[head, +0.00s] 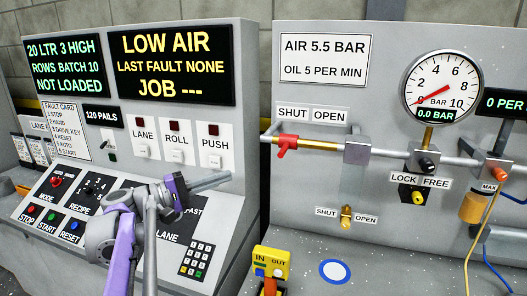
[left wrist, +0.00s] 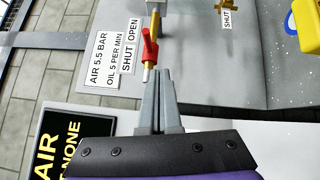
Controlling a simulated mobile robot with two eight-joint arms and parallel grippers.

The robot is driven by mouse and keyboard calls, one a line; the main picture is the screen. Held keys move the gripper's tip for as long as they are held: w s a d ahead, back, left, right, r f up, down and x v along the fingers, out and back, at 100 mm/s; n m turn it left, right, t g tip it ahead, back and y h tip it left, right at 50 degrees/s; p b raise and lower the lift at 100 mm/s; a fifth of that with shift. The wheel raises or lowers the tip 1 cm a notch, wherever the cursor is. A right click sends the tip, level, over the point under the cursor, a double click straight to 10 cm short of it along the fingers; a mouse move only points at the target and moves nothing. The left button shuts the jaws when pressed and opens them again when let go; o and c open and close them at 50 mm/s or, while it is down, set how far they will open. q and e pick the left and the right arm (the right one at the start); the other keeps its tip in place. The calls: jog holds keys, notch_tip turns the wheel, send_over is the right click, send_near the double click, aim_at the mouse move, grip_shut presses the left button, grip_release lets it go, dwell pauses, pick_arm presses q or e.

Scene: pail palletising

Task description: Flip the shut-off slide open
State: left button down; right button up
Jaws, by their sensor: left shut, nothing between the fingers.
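A red slide handle (head: 287,144) sits on the air pipe, below the SHUT label (head: 293,114) and left of the OPEN label (head: 329,116). The red handle also shows in the left wrist view (left wrist: 150,47), just beyond my fingertips. My left gripper (head: 230,175) is shut and empty, in front of the gap between the two panels, left of and below the red handle. Its closed fingers (left wrist: 160,76) point toward the handle, and I see no clear contact. A smaller brass lever (head: 346,216) stands between a second SHUT and OPEN pair. My right gripper is not in view.
The pressure gauge (head: 440,88) reads 0.0 BAR. The LOCK/FREE knob (head: 417,196) sits below it. A yellow IN/OUT box (head: 271,262) stands low in front. The left console (head: 135,170) with buttons and LOW AIR display (head: 171,66) lies behind my left arm.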

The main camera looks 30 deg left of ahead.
pick_arm(q)
jog(key=shift+w+a+r+t, duration=0.15)
jog(key=shift+a+r, duration=0.2)
jog(key=shift+a, duration=0.2)
jog(key=shift+w+a+r+t, duration=0.1)
jog(key=shift+a+r+t, duration=0.05)
jog(key=shift+a+r, duration=0.3)
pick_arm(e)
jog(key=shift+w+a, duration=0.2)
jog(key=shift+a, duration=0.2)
pick_arm(q)
jog(key=shift+f, duration=0.1)
send_near(286, 147)
jog(key=w+a, duration=0.2)
jog(key=w, duration=0.1)
jog(key=d, duration=0.2)
jog(key=d+p, duration=0.1)
jog(key=d, duration=0.1)
jog(key=shift+w+f, duration=0.1)
jog(key=shift+w, duration=0.3)
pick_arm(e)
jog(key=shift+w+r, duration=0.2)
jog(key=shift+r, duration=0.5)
